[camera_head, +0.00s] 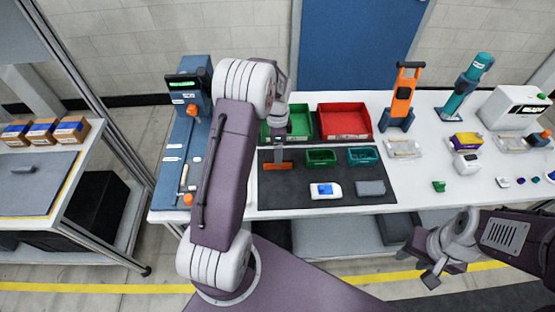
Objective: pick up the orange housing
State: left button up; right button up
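A flat, bar-like orange part (276,166), which looks like the orange housing, lies on the dark mat (330,197) at its left side. My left arm reaches over the table, and its gripper (282,154) points down right at the orange part, covering some of its upper edge. The fingers are small and dark here, so I cannot tell whether they are open or shut, or whether they touch the part. My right gripper (436,268) hangs in front of the table at the lower right. It looks open and empty, away from the orange part.
Green (311,124) and red (345,138) bins stand behind the mat. A small green tray (320,163), a teal tray (364,162), a white-blue device (325,194) and a grey block (370,188) are on the mat. An orange stand (403,90) is behind right.

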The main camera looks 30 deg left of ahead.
pick_arm(q)
jog(key=f, duration=0.1)
jog(key=f+p, duration=0.1)
jog(key=f, duration=0.2)
jog(key=shift+s+d+f, duration=0.1)
jog(key=shift+d+f, duration=0.1)
jog(key=shift+d, duration=0.15)
jog(key=shift+a+f, duration=0.25)
jog(key=shift+f, duration=0.1)
jog(key=shift+d+r, duration=0.1)
jog(key=shift+d, duration=0.05)
jog(key=c, duration=1.5)
jog(key=shift+c, duration=0.3)
jog(key=shift+r, duration=0.1)
